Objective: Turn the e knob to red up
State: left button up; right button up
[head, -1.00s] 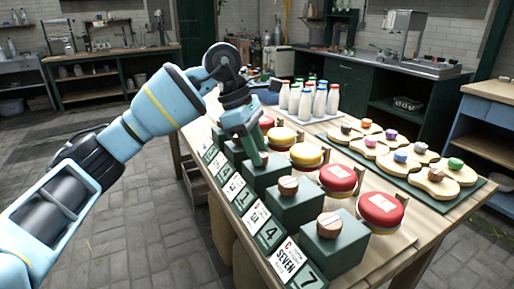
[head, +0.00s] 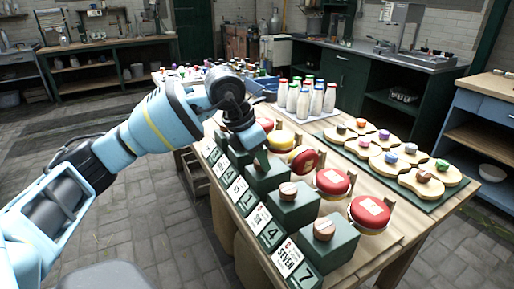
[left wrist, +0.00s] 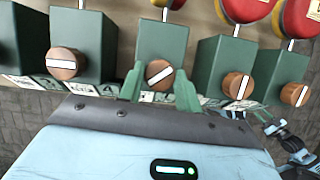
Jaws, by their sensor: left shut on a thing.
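My left gripper (head: 262,160) is shut on a round wooden knob (left wrist: 160,73) on the front of a dark green box (head: 267,178), third from the near end of the row. In the left wrist view its green fingers stand on either side of the knob, whose white line is tilted. The disc (head: 304,162) behind this box stands steeply tilted, its red face partly showing. I cannot read the letter on this box's label.
Nearer boxes have wooden knobs (head: 324,229) and red-topped discs (head: 370,212). Number cards (head: 306,275) line the front edge. Milk bottles (head: 316,100) and a green board (head: 437,203) with wooden pieces are behind.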

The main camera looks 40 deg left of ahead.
pick_arm(q)
jog(key=n+p, duration=0.1)
jog(key=n+y+p, duration=0.1)
jog(key=n, duration=0.2)
jog(key=shift+d+r+n+y+p, duration=0.15)
jog(key=shift+r+n+y+p, duration=0.15)
jog(key=shift+y+p, duration=0.1)
jog(key=n+p, duration=0.1)
jog(key=n, duration=0.1)
jog(key=n+y+p, duration=0.1)
jog(key=n, duration=0.1)
jog(key=shift+f+y, duration=0.15)
jog(key=shift+y, duration=0.15)
jog(key=shift+d+n+p, duration=0.1)
jog(key=shift+n+p, duration=0.2)
jog(key=shift+n, duration=0.2)
pick_arm(e)
jog(key=shift+t, duration=0.3)
jog(key=r, duration=0.2)
jog(key=w+r, duration=0.1)
jog(key=r, duration=0.2)
jog(key=shift+w+r, duration=0.15)
jog(key=shift+r, duration=0.2)
pick_arm(q)
jog(key=shift+f, duration=0.1)
pick_arm(e)
jog(key=shift+d, duration=0.1)
pick_arm(q)
jog(key=o, duration=1)
